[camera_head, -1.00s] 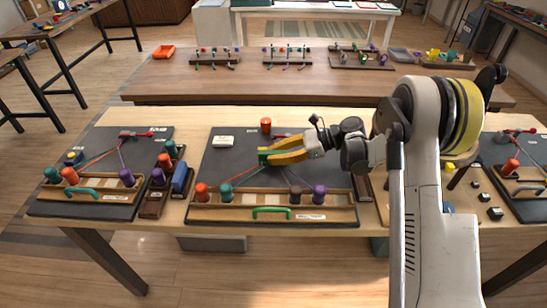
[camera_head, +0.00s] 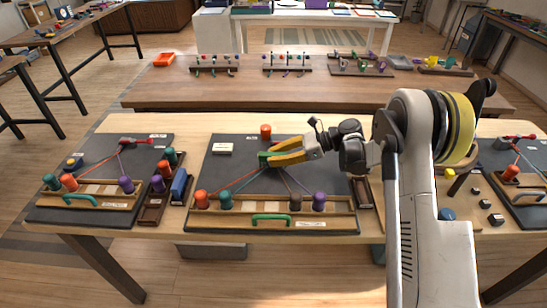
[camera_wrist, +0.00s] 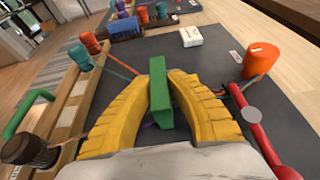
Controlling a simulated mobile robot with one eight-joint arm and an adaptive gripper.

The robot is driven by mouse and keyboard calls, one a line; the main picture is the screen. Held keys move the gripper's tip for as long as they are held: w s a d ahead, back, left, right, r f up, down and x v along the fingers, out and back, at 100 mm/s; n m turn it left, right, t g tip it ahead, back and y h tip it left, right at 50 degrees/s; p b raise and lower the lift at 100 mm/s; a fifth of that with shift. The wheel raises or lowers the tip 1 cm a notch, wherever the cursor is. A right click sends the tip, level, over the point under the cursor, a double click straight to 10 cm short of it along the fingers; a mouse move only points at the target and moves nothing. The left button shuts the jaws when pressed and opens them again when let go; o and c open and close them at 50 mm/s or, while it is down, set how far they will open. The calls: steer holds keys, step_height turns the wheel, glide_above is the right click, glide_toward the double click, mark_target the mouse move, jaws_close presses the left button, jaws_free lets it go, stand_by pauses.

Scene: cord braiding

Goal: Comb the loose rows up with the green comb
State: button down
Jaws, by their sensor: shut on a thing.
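My gripper (camera_head: 272,157) is over the middle of the dark braiding board (camera_head: 325,150), its yellow fingers closed on the green comb (camera_head: 263,160). In the wrist view the comb (camera_wrist: 159,95) stands between the two fingers (camera_wrist: 161,90). Cords fan from near the comb to the orange bobbin (camera_head: 201,199), teal bobbin (camera_head: 225,201), brown bobbin (camera_head: 295,201) and purple bobbin (camera_head: 319,201) in the wooden rack. The braided rows are mostly hidden by the comb and fingers. I cannot tell whether the comb touches them.
A red-handled clamp (camera_wrist: 250,120) lies right beside my gripper. An orange cylinder (camera_head: 265,131) and a white block (camera_head: 222,148) are at the board's back. A green handle (camera_head: 271,219) is on the rack's front. Spare bobbins and a blue block (camera_head: 179,185) stand left.

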steer(key=shift+r, duration=0.1)
steer(key=r+p, duration=0.1)
steer(key=r, duration=0.2)
steer(key=r+p, duration=0.2)
steer(key=r, duration=0.1)
steer(key=s+r+p, duration=0.1)
steer(key=r, duration=0.2)
steer(key=shift+p, duration=0.3)
steer(key=shift+f, duration=0.1)
steer(key=shift+d+r+m+t, duration=0.35)
steer(key=shift+m+t, duration=0.15)
steer(key=shift+t, duration=0.1)
steer(key=s+d+r+m+t+h, duration=0.4)
steer(key=s+d+m+t, duration=0.1)
steer(key=d, duration=0.3)
steer(key=s+d+r+m+t+h, duration=0.4)
steer(key=s+d+m+t+h, duration=0.1)
steer(key=d+m, duration=0.3)
steer(key=shift+d+t+h, duration=0.3)
steer(key=shift+d+t, duration=0.3)
steer(key=shift+t, duration=0.1)
steer(key=shift+w, duration=0.1)
